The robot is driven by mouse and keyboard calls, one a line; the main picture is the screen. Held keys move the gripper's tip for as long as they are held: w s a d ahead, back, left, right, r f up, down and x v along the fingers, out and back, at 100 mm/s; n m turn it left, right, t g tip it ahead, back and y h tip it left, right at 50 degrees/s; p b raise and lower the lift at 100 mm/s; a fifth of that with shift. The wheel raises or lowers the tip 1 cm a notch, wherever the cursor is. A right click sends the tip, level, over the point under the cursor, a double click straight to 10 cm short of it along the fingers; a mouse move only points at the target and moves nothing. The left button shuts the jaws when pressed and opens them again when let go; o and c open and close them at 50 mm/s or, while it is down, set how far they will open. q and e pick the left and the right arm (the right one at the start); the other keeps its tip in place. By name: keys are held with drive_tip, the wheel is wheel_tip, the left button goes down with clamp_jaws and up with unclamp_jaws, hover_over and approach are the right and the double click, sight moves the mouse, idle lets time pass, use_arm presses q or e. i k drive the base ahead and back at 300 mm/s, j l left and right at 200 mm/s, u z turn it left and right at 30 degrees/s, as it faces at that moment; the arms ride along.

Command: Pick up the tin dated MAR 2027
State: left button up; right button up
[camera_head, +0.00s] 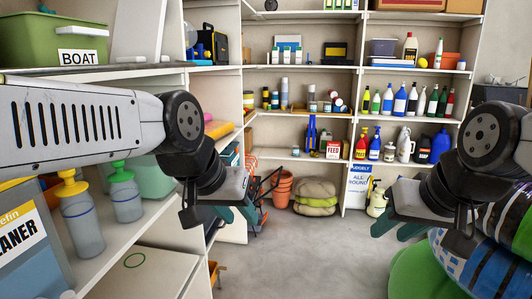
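I cannot pick out a tin dated MAR 2027, as no date is readable. Small cans and jars (312,106) stand on the middle shelf of the back unit, too small to read. My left gripper (236,214) hangs in front of the left shelving. It looks open, with its teal fingers apart and nothing between them. My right gripper (398,229) is at the right above the floor. It also looks open and empty. Both grippers are well in front of the back shelves.
Left shelves hold pump bottles (124,194) and a green BOAT bin (55,38). Back shelves hold colourful bottles (400,101) and a FEED box (333,149). Orange pots (283,188) and sacks (315,197) stand on the floor. Striped rolls (480,262) crowd the lower right. The middle floor (300,265) is clear.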

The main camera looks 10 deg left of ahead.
sight(295, 149)
drive_tip(key=u, duration=0.15)
drive_tip(key=i, duration=1.7)
drive_tip(key=i+u, duration=0.1)
drive_tip(key=i, duration=1.25)
drive_tip(key=i+l, duration=0.2)
drive_tip(key=i, duration=1.1)
drive_tip(key=i+j, duration=0.15)
drive_tip(key=i+l+u, duration=0.2)
drive_tip(key=k+j, duration=0.05)
